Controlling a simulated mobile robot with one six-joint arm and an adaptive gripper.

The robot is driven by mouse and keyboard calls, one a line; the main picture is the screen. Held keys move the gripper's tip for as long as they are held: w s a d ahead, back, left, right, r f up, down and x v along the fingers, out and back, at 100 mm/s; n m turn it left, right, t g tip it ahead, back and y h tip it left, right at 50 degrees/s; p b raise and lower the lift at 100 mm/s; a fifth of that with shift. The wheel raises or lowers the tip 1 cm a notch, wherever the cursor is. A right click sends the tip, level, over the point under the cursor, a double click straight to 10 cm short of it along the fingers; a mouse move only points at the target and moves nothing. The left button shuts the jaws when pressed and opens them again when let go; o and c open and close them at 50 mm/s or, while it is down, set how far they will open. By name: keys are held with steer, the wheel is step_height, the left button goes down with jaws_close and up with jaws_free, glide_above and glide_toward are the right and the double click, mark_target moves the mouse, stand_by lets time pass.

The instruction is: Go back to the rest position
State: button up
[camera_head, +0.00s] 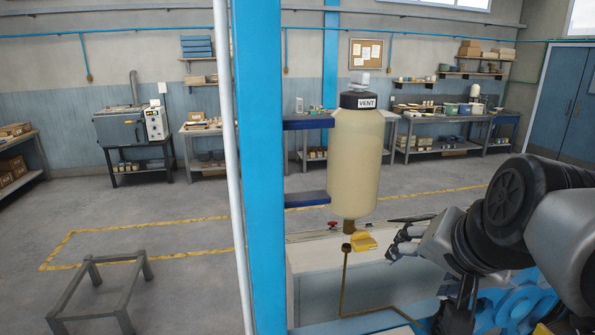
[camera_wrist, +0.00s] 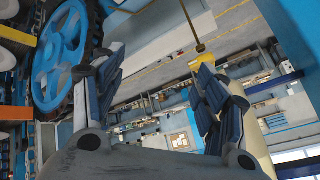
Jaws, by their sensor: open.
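My gripper (camera_head: 392,236) is at the right of the head view, just right of a yellow valve handle (camera_head: 362,242) under a cream tank (camera_head: 357,160) marked VENT. In the wrist view my gripper (camera_wrist: 162,60) has its two dark fingers spread wide, with nothing between them. The yellow handle also shows in the wrist view (camera_wrist: 204,56), behind the right finger and apart from it as far as I can tell. My arm comes in from the right edge of the head view.
A blue post (camera_head: 261,150) and a white pipe (camera_head: 232,150) stand left of the tank. A white cabinet (camera_head: 318,275) is below it. A blue wheel (camera_wrist: 62,60) is close to the left finger. Open floor (camera_head: 180,265) lies left, with a low metal frame (camera_head: 100,290).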

steer(key=s+a+f+n+g+b, duration=0.1)
steer(key=s+a+f+n+b, duration=0.2)
steer(key=f, duration=1)
steer(key=s+a+f+n+g+b, duration=0.2)
steer(key=s+a+f+n+b, duration=0.1)
steer(key=s+f+b, duration=0.6)
steer(key=s+f+n, duration=0.1)
steer(key=s+f, duration=0.2)
steer(key=f, duration=0.2)
steer(key=shift+s+f+n+g, duration=0.3)
steer(key=shift+s, duration=0.1)
steer(key=shift+c, duration=0.2)
